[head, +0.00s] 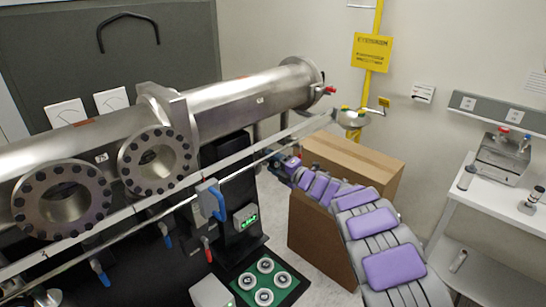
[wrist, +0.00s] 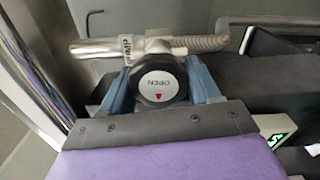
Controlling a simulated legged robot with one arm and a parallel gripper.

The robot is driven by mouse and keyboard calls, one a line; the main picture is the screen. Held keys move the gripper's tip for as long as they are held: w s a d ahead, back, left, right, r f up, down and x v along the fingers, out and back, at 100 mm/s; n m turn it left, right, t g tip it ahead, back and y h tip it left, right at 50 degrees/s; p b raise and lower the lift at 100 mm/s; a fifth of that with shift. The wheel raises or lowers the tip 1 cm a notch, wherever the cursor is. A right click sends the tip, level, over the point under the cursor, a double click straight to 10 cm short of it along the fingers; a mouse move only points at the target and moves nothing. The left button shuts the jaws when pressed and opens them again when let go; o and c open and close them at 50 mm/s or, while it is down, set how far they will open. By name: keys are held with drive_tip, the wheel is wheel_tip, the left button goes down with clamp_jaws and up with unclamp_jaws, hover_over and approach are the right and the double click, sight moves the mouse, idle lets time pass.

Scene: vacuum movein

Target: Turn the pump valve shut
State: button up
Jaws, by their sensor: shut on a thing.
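The pump valve is a black round knob with a white face (wrist: 157,86) in the wrist view. Its face carries a red triangle and upside-down lettering that looks like OPEN. My gripper (wrist: 160,72) has one blue finger on each side of the knob and is shut on it. The knob sits on a metal pipe fitting that runs into a ribbed hose (wrist: 205,43). In the head view my gripper (head: 284,163) is at the end of my purple-padded arm, beside the rail below the steel tube. The knob is too small to make out there.
The large steel tube (head: 250,100) with bolted flanges (head: 62,200) lies above the rail. A cardboard box (head: 375,170) stands close beside my arm. A white cart (head: 485,215) stands at the right. A green tray (head: 268,283) with round parts is at the front.

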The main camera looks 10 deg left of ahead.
drive_tip(key=m+p, duration=0.4)
drive_tip(key=shift+d+r+m, duration=0.15)
drive_tip(key=shift+m, duration=0.25)
drive_tip(key=m+p, duration=0.4)
drive_tip(key=p, duration=0.1)
drive_tip(key=shift+w+m+p, duration=0.2)
drive_tip(key=shift+m+p, duration=0.7)
drive_tip(key=shift+m, duration=0.3)
drive_tip(key=shift+c, duration=0.3)
drive_tip(key=m+p, duration=0.2)
drive_tip(key=shift+m, duration=0.3)
drive_tip(key=shift+m+p, duration=1.4)
drive_tip(key=shift+m, duration=0.3)
drive_tip(key=shift+w+r, duration=0.1)
drive_tip(key=o, duration=0.9)
drive_tip(key=shift+o, duration=0.6)
